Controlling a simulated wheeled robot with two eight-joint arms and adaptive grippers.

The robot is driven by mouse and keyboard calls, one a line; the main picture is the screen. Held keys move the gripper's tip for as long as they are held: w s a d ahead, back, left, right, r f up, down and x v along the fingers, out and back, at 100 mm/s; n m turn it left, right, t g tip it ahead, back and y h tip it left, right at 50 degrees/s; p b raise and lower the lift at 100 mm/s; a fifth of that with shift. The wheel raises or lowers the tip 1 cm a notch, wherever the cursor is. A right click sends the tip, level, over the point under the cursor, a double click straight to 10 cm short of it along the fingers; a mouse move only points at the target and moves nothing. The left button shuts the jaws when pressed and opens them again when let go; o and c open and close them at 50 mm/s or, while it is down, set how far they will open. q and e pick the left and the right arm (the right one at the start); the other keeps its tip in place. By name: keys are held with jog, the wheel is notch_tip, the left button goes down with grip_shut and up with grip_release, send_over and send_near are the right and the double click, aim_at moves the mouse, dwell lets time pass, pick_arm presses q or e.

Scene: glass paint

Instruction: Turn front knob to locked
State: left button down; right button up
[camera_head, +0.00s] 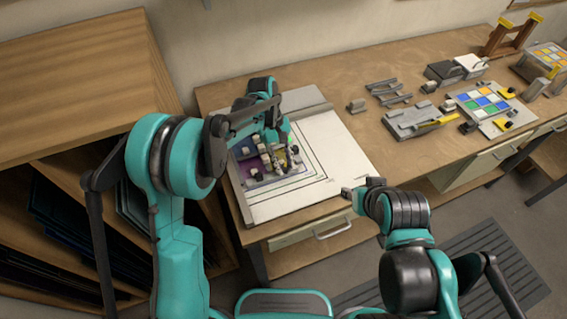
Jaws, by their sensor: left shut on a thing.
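A small jig with a coloured glass panel (247,159) lies on the white board; purple and green areas show. Several small pale and grey blocks and knobs sit on and around it. My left gripper (284,160) reaches down over the jig's right part, shut on what looks like the front knob. The fingers and arm cover much of that knob, so its turned position cannot be made out. A grey knob-like block (254,174) sits at the jig's near left corner. My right gripper (358,190) hovers near the board's front right corner, away from the jig; its jaws are too small to judge.
The white board (335,150) lies on the wooden workbench (370,140). To the right are grey bars (385,90), a grey fixture (412,120) with a yellow-handled tool, and a coloured tile panel (483,102). A wooden shelf unit (80,80) stands close on the left.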

pick_arm(q)
jog(key=m+y, duration=0.1)
jog(key=m, duration=0.1)
jog(key=m+y, duration=0.1)
jog(key=m, duration=0.2)
jog(key=shift+d+m+g, duration=0.2)
jog(key=shift+m+g, duration=0.1)
jog(key=shift+g, duration=0.1)
jog(key=m, duration=0.2)
jog(key=m+y, duration=0.1)
jog(key=m, duration=0.1)
jog(key=shift+m+y, duration=0.3)
jog(key=shift+d, duration=0.1)
jog(key=c, duration=1.2)
grip_release()
jog(key=shift+w, duration=0.1)
jog(key=v, duration=1.2)
jog(key=shift+d, duration=0.1)
